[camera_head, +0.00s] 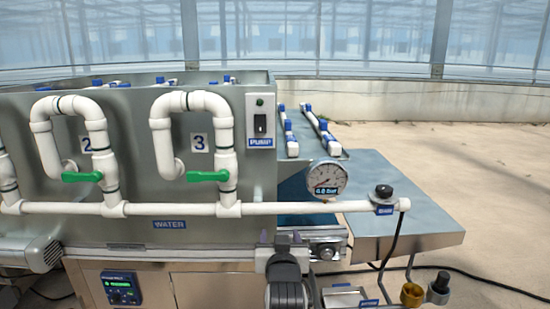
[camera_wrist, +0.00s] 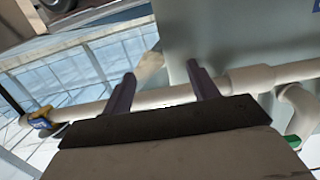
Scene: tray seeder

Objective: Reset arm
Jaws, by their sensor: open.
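My gripper (camera_head: 282,239) is at the lower middle of the head view, in front of the machine's lower right part. In the wrist view its two purple-grey fingers (camera_wrist: 160,85) stand apart with nothing between them. The white water pipe (camera_wrist: 165,97) runs behind the fingers in that view. I cannot tell the exact distance from the fingers to the pipe. In the head view the same white pipe (camera_head: 170,209) runs level across the front of the machine, just above my gripper.
The grey seeder (camera_head: 110,235) fills the left, with green valve handles (camera_head: 207,176), a pump switch (camera_head: 261,121) and a control box (camera_head: 121,289). A pressure gauge (camera_head: 326,179) and black knob (camera_head: 383,191) sit on the right. A grey table (camera_head: 425,228) juts right. Open floor (camera_head: 500,180) lies beyond.

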